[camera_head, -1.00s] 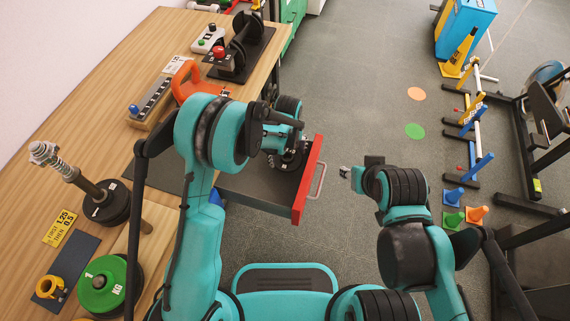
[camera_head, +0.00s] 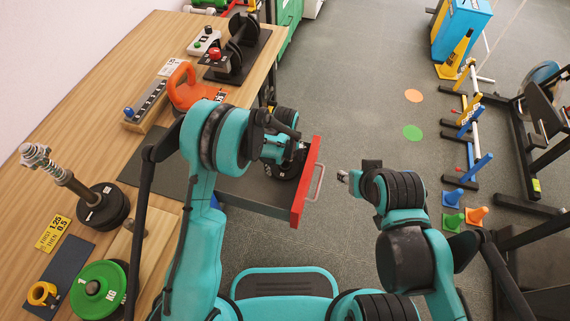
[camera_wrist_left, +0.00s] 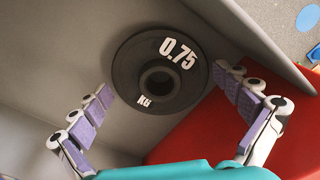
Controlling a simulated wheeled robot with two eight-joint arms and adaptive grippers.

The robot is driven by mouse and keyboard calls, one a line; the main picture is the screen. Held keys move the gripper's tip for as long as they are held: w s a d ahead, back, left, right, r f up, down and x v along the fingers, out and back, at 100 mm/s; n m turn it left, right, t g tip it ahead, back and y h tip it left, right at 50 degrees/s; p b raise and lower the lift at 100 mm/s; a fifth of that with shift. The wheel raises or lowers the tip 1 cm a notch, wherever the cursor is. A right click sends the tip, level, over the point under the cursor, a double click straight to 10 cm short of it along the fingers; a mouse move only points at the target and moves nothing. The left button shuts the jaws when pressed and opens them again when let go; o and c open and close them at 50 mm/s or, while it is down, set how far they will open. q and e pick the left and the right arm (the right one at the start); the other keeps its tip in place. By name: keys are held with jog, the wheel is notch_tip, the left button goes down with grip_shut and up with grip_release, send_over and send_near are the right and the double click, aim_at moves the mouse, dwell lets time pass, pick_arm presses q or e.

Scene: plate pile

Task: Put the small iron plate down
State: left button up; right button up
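A black iron plate marked 0.75 KG (camera_wrist_left: 128,72) lies flat on the floor of the open drawer (camera_head: 306,190), which has a red front. My left gripper (camera_wrist_left: 164,84) is above the plate, with its purple-padded fingers spread apart on either side of the rim. The fingertips look close to the rim but not closed on it. In the head view my left gripper (camera_head: 291,154) hides part of the plate. My right gripper (camera_head: 343,175) is outside the drawer, over the floor; its fingers are too small to read.
Black plates (camera_head: 104,208) sit on a post with a spring on the wooden table, beside a yellow sign (camera_head: 53,233). A green plate (camera_head: 98,288) and a yellow ring (camera_head: 42,293) are nearer.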

pick_arm(q)
jog(key=s+a+r+n+t+p, duration=0.1)
jog(key=a+r+n+p, duration=0.15)
jog(key=r, duration=0.75)
jog(key=s+a+r+n+p, duration=0.1)
jog(key=a+r+n+p, duration=0.15)
jog(key=r, duration=0.75)
jog(key=s+a+r+n+t, duration=0.2)
jog(key=s+a+r+n, duration=0.1)
jog(key=s+n, duration=0.3)
jog(key=s+a+r+n+t, duration=0.2)
jog(key=s+a+r+n, duration=0.2)
jog(key=n, duration=0.7)
jog(key=s+a+r+n+t, duration=0.2)
jog(key=s+a+r+n, duration=0.1)
jog(key=s+a+n, duration=0.4)
jog(key=shift+s+r+n, duration=0.3)
jog(key=shift+n, duration=0.5)
